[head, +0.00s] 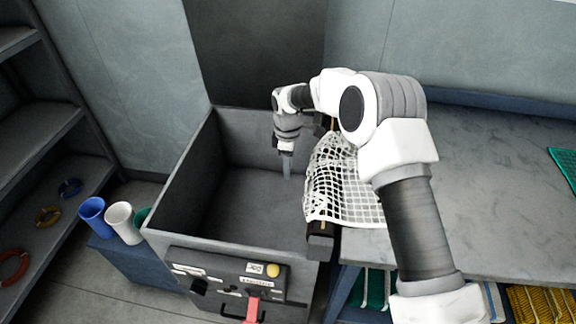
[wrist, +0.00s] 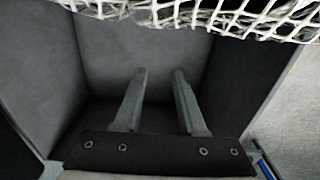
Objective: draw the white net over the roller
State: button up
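The white net (head: 345,190) lies on the grey table and over the dark roller (head: 321,246) along the bin's right edge. Its left edge sits at the roller's bin side. My arm hides part of the net. In the wrist view, the net's edge (wrist: 200,14) crosses the top of the picture. My gripper (head: 287,172) points down into the grey bin (head: 172,205), left of the roller and apart from the net. In the wrist view, my gripper (wrist: 160,76) has its two fingers apart with nothing between them.
A control panel with a red lever (head: 252,309) and a yellow button (head: 273,270) is on the bin's front. Blue, white and green cups (head: 124,222) stand left of it. Shelves (head: 40,130) hold rings. A green net (head: 565,165) lies on the table at right. The bin looks empty.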

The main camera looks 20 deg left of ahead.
jog(key=o, duration=1)
jog(key=shift+c, duration=0.2)
jog(key=shift+r, duration=0.1)
notch_tip(320, 180, up, 5)
jog(key=p, duration=0.3)
jog(key=shift+r, duration=0.2)
